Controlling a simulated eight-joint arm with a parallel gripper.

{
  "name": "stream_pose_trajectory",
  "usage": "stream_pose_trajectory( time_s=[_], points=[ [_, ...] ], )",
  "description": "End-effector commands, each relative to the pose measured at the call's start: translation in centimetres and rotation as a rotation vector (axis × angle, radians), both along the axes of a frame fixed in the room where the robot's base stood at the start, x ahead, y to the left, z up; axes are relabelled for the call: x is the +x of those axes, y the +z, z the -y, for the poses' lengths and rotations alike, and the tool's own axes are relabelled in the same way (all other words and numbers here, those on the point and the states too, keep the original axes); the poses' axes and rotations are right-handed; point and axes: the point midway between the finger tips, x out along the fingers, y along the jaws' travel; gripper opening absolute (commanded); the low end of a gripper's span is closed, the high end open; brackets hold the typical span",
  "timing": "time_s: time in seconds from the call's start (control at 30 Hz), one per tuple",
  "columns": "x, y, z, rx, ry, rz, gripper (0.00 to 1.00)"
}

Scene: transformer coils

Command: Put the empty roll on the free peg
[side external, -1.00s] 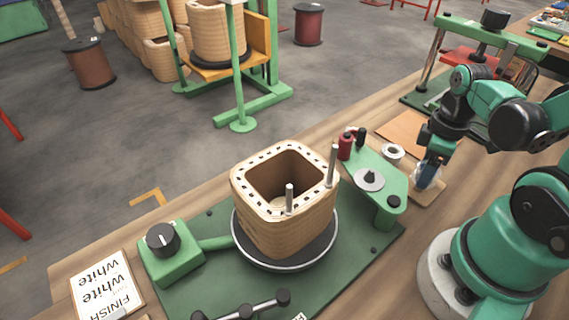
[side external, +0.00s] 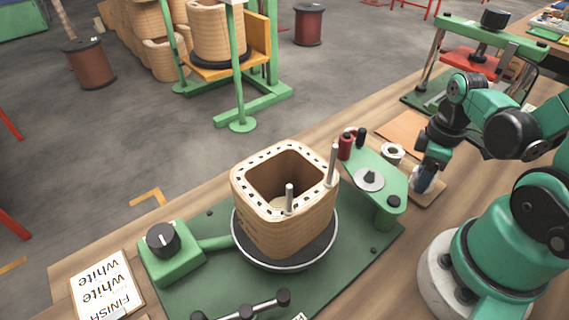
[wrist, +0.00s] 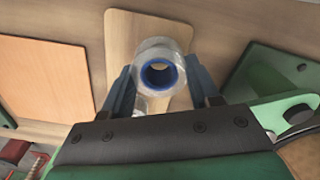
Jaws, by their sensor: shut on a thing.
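My gripper (wrist: 160,85) is shut on a roll (wrist: 178,53) with a blue core and a pale, clear-looking outer band. The roll's open hole faces the wrist camera. In the side view my gripper (side external: 423,178) is low over a small wooden board (side external: 432,192), right of the green bracket (side external: 384,184); I cannot tell whether the roll touches the board. On the bracket, a grey disc (side external: 369,180) with a short central peg stands bare. A white roll (side external: 392,153) sits behind it, and a red spool (side external: 345,147) stands at the far end.
A square wooden coil (side external: 285,215) stands on a round turntable left of the bracket, with two upright metal rods (side external: 333,165) near it. A black knob (side external: 394,201) sits on the bracket's near corner. An orange-brown sheet (side external: 405,131) lies behind the gripper.

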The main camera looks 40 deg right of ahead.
Motion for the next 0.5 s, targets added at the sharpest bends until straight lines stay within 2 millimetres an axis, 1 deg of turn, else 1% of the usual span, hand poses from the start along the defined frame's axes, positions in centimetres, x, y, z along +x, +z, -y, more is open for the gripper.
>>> stream_pose_trajectory(
  time_s=[0.5],
  points=[
    [0.01, -1.07, 0.01, 0.0, 0.0, 0.0, 0.06]
  ],
)
